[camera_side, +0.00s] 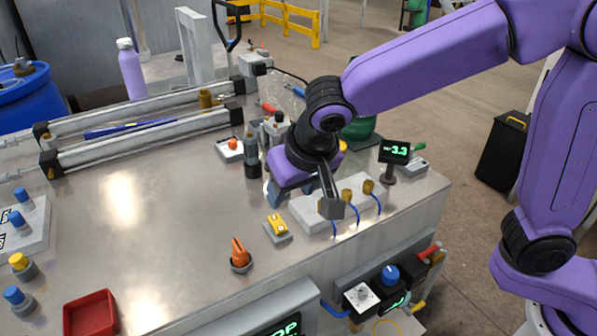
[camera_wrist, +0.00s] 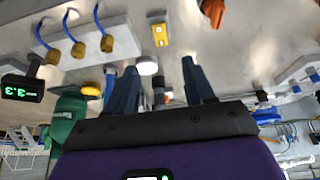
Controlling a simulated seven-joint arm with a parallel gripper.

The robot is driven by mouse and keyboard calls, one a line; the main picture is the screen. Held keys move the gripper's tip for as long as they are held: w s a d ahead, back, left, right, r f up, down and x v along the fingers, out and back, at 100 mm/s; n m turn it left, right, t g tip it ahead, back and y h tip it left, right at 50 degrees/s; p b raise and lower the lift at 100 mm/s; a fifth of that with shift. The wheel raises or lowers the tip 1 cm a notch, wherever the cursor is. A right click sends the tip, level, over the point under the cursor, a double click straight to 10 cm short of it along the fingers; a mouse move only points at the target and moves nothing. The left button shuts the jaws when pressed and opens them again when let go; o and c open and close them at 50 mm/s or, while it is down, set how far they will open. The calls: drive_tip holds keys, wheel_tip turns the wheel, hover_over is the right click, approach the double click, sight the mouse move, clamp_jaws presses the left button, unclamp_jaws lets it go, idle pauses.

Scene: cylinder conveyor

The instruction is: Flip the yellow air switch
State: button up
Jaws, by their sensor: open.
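The yellow air switch (camera_side: 278,225) sits on a small grey base on the metal tabletop, near the front edge. In the wrist view the yellow switch (camera_wrist: 160,34) is beyond the fingertips, near the top middle of the picture. My gripper (camera_side: 274,194) is over the table, behind the switch in the side view, and apart from it. Its two blue fingers also show in the wrist view (camera_wrist: 160,80), spread with nothing held between them. The side view partly hides the fingers behind my wrist parts.
An orange handle (camera_side: 240,254) stands left of the switch. A grey manifold (camera_side: 310,212) with brass fittings and blue hoses is just right. A display (camera_side: 394,151) reading 3.3 stands farther right. A red tray (camera_side: 91,315) lies front left. The table's middle left is clear.

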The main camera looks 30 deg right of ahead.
drive_tip(key=v, duration=0.4)
drive_tip(key=shift+s+r, duration=0.15)
drive_tip(key=shift+r, duration=0.2)
drive_tip(key=s+d+f+n+g, duration=0.1)
drive_tip(key=s+d+f+n, duration=0.2)
drive_tip(key=s+d, duration=0.4)
drive_tip(key=s+d+f+n+g, duration=0.2)
drive_tip(key=s+d+n, duration=0.3)
drive_tip(key=s+d, duration=0.2)
drive_tip(key=s+d+f+n+g, duration=0.1)
drive_tip(key=s+d+f+n, duration=0.2)
drive_tip(key=s+d, duration=0.4)
drive_tip(key=d+n, duration=0.1)
drive_tip(key=d, duration=0.3)
drive_tip(key=shift+f+n+g, duration=0.3)
drive_tip(key=shift+g, duration=0.1)
